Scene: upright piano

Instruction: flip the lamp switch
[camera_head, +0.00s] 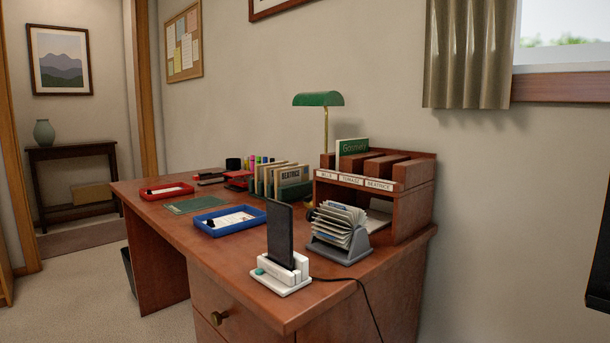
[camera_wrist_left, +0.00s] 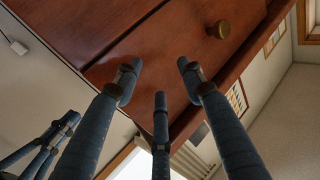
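The desk lamp (camera_head: 319,99) has a green shade on a thin brass stem and stands behind the wooden organizer at the back of the desk. I cannot make out its switch. My left gripper (camera_wrist_left: 158,75) shows in the left wrist view with its dark fingers spread apart and nothing between them. It is near the reddish-brown desk drawer front with a brass knob (camera_wrist_left: 219,29). Similar dark fingers, apparently my right gripper (camera_wrist_left: 68,122), show at the lower left of that view; their state is unclear. Neither gripper shows in the head view.
The wooden desk (camera_head: 270,308) holds a white dock with a dark upright device (camera_head: 280,234), a grey card file (camera_head: 340,232), a blue tray (camera_head: 230,231) and a red tray (camera_head: 167,195). The labelled organizer (camera_head: 412,175) stands at the back right.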

